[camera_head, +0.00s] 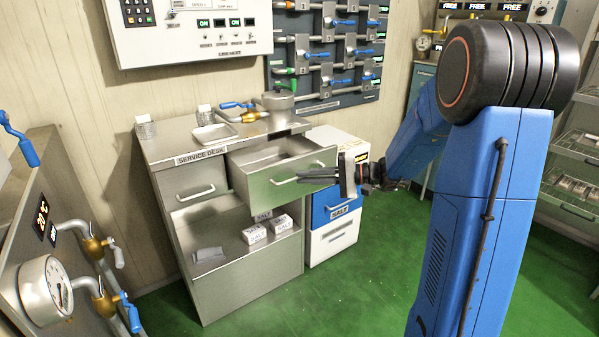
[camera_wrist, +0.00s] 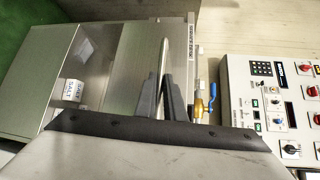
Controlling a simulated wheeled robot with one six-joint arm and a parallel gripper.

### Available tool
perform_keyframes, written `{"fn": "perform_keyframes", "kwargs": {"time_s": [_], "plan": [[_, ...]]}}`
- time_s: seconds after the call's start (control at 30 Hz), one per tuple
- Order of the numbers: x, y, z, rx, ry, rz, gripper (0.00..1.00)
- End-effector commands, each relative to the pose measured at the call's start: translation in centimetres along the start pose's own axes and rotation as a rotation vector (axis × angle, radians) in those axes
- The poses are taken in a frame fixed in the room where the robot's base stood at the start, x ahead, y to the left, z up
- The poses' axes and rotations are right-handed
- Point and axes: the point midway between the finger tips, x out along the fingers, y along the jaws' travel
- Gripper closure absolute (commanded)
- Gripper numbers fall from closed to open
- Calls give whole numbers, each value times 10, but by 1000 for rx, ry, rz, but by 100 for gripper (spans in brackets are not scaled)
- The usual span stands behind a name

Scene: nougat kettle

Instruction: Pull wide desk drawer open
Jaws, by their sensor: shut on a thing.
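The service desk (camera_head: 160,155) is a brushed metal cabinet against the wall. Its wide right-hand drawer (camera_head: 262,198) stands partly pulled out, and its inside shows from above. My gripper (camera_head: 318,174) is at the front of this drawer, shut on its bar handle (camera_head: 281,182). The fingers hide part of the handle. The narrower left drawer (camera_head: 195,187) is closed.
A cabinet with a blue drawer (camera_head: 337,205) stands right beside the open drawer. A kettle (camera_head: 278,100) and a tray (camera_head: 213,133) are on the desk top. Salt boxes (camera_head: 254,234) lie on the open shelf below. Green floor (camera_head: 385,255) is clear in front.

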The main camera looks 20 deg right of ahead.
Motion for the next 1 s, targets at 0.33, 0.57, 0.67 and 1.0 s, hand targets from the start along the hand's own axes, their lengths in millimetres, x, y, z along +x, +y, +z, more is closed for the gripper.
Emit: {"fn": "perform_keyframes", "kwargs": {"time_s": [0.33,0.57,0.67,1.0], "plan": [[-26,8,26,1,1,0,100],[-28,9,28,2,0,0,100],[-28,9,28,2,0,1,100],[-28,8,28,1,0,0,72]]}}
